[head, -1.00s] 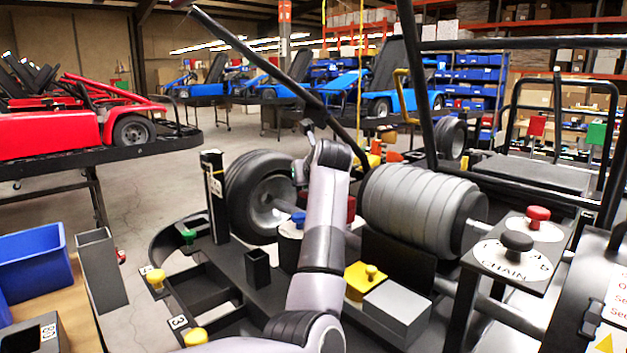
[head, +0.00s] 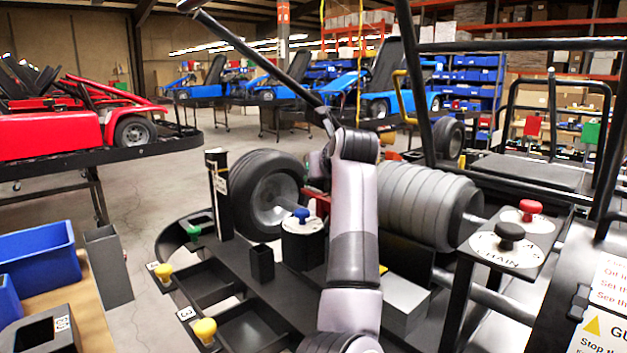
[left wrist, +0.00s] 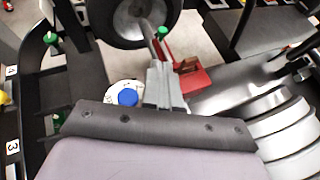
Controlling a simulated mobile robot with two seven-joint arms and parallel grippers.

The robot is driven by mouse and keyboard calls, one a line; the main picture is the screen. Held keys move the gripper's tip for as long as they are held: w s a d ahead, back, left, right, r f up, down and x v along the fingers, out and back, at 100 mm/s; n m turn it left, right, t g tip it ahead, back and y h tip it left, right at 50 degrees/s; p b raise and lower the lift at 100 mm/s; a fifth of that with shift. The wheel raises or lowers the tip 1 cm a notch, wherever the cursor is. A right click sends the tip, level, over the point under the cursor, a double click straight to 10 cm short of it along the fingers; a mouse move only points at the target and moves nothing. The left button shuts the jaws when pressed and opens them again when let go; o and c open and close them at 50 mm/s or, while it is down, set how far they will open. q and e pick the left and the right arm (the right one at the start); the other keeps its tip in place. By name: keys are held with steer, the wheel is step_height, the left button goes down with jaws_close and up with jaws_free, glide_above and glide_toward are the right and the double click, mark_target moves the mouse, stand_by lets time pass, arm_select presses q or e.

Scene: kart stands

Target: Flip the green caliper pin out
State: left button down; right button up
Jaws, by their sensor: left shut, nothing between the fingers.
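The green caliper pin (left wrist: 162,32) shows as a small green end at the top of the red caliper (left wrist: 190,80), beside the wheel (left wrist: 125,18) in the left wrist view. I cannot make out its angle. In the head view the red caliper (head: 319,203) shows partly beside the wheel (head: 266,192); my arm covers the rest, and the green pin is not visible. My left gripper (left wrist: 164,68) is shut and empty, its tips just short of the pin, beside the caliper. I cannot tell whether they touch. In the head view my forearm hides it. My right gripper is out of view.
A blue knob (head: 301,214) on a white-topped drum stands left of my arm. A ribbed grey roller (head: 425,205) lies close on the right. A black post (head: 219,190) stands left of the wheel. A tray (head: 205,282) with green and yellow knobs is in front.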

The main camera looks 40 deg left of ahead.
arm_select(q)
steer(key=shift+v, duration=2.35)
steer(key=shift+s, duration=0.1)
